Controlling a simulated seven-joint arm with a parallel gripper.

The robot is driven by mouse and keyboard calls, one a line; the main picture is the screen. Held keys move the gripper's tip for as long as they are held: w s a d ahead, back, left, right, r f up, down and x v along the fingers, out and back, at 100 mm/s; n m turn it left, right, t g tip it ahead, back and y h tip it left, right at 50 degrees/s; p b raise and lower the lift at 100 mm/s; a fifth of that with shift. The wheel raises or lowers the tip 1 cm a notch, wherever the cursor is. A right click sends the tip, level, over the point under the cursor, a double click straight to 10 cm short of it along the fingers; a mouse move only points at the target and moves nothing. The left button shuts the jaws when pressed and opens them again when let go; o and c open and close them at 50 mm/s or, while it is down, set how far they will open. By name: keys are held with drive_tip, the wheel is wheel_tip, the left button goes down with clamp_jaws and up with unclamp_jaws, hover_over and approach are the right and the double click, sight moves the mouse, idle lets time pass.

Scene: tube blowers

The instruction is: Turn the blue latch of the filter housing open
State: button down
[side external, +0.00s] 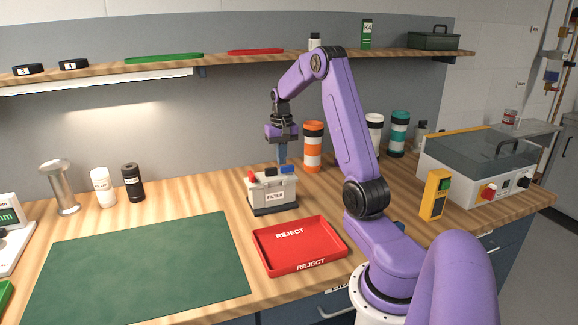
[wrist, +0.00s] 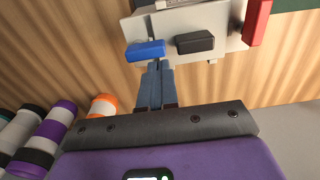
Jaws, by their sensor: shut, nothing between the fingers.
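The filter housing (side external: 261,190) is a pale box on a dark base with a FILTER label, standing on the bench behind the red tray. Its blue latch (side external: 288,170) is at the top right in the side view; the blue latch (wrist: 146,50) also shows in the wrist view, lying nearly crosswise on the housing edge. My gripper (side external: 282,164) points down just above the housing by the blue latch. In the wrist view the gripper's fingers (wrist: 157,66) are shut and empty, with their tips right beside the latch. I cannot tell if they touch it.
A black block (wrist: 195,42) and a red latch (wrist: 257,22) sit beside the blue latch. The red REJECT tray (side external: 299,250) lies in front. An orange-and-white canister (side external: 313,146) stands close behind. A green mat (side external: 140,270) leaves free room at left.

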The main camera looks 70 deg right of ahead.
sight(282, 176)
drive_tip(key=shift+s+a+f, duration=0.15)
drive_tip(key=shift+a+f, duration=0.8)
drive_tip(key=shift+f, duration=0.1)
drive_tip(key=shift+s+a, duration=0.65)
drive_tip(key=shift+s, duration=0.1)
idle(0.4)
drive_tip(key=shift+s+d, duration=0.1)
drive_tip(key=shift+s, duration=0.9)
drive_tip(key=shift+s+d, duration=0.5)
drive_tip(key=shift+s, duration=0.4)
idle(0.4)
wheel_tip(282, 176, up, 7)
drive_tip(key=shift+w+r, duration=0.15)
drive_tip(key=shift+w, duration=0.2)
idle(0.7)
drive_tip(key=shift+a, duration=0.1)
